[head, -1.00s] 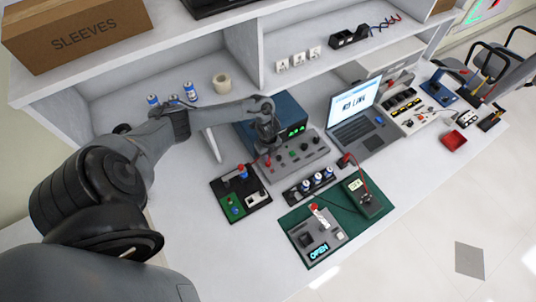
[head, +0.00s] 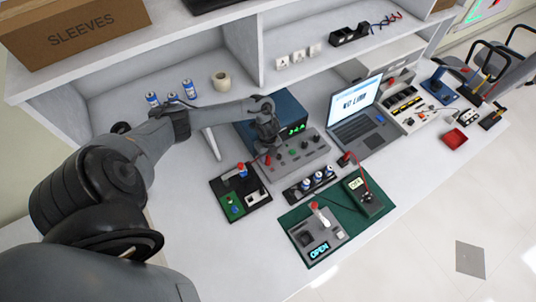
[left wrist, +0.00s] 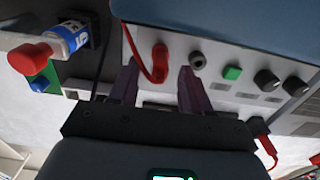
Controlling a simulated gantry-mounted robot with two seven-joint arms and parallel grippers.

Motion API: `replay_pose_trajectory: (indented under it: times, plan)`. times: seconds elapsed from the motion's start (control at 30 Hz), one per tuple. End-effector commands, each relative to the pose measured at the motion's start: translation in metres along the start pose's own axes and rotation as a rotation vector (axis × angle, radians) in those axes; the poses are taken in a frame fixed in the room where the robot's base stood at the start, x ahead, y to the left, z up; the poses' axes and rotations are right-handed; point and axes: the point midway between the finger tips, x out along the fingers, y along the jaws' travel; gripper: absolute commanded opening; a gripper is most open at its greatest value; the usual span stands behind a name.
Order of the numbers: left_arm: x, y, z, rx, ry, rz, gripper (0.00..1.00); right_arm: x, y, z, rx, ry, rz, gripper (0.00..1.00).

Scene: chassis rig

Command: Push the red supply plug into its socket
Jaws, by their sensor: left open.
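The red supply plug (left wrist: 160,62) sits at the front panel of the grey control box (head: 312,154), with a red cable looping from it. Whether it is fully seated in its socket cannot be told; the plug covers the socket. My left gripper (left wrist: 160,90) is open, its two fingers on either side of the plug and apart from it in the left wrist view. In the head view the left gripper (head: 269,147) is over the left end of the box. My right gripper is not in view.
A black-and-green board (head: 258,212) with a red-topped battery cell lies in front. A battery holder (head: 292,194), a green mat (head: 292,220) with a meter (head: 364,207), and a laptop (head: 346,124) stand to the right. The front-left table is clear.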

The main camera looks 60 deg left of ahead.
Motion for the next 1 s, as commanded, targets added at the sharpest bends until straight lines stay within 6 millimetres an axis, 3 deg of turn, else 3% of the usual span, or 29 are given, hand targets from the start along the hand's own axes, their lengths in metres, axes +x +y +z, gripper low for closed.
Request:
replay_pose_trajectory:
  times: [0.53, 1.0]
  plan:
    - [-0.065, -0.001, 0.0, 0.002, 0.0, -0.003, 0.48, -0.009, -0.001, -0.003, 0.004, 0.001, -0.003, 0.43]
    - [-0.075, 0.0, 0.0, 0.0, 0.0, -0.001, 0.48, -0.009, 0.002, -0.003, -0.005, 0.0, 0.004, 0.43]
